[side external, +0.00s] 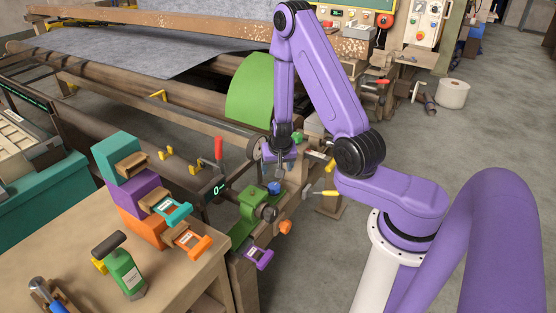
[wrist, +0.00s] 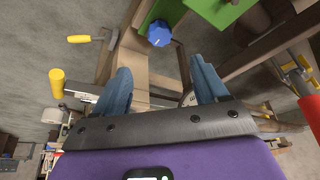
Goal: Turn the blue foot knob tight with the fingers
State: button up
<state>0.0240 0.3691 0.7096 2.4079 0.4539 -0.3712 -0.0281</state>
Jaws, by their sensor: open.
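The blue foot knob (side external: 274,187) sits on a green bracket (side external: 250,207) on the machine frame, in the middle of the side view. In the wrist view the knob (wrist: 158,33) is near the top, beside the green part (wrist: 218,10) of its mount. My gripper (side external: 279,172) hangs close above the knob in the side view. In the wrist view its two blue-grey fingers (wrist: 162,76) stand apart with nothing between them. The knob shows beyond the fingertips, not between them. Whether a finger touches it is not shown; the gap looks clear.
A red-handled lever (side external: 219,148) stands left of the bracket. A yellow-handled lever (side external: 322,193) and an orange knob (side external: 285,227) are close by. A purple tag (side external: 259,257) is below.

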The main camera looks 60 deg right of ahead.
jog(key=shift+v, duration=2)
jog(key=s+a+r+n+y, duration=0.1)
jog(key=a+r+n+y, duration=0.3)
jog(key=a, duration=0.5)
jog(key=s+a+r+n+y, duration=0.15)
jog(key=a+r+n, duration=0.25)
jog(key=a+n, duration=0.4)
jog(key=s+a+r+n+g+h, duration=0.1)
jog(key=s+r+n, duration=0.3)
jog(key=s, duration=0.6)
jog(key=s+a+r+n+g, duration=0.1)
jog(key=s+r+n, duration=0.3)
jog(key=s, duration=0.7)
jog(key=shift+a+n+g+h, duration=0.15)
jog(key=shift+n+g+h, duration=0.3)
jog(key=shift+n, duration=0.55)
jog(key=shift+r, duration=0.1)
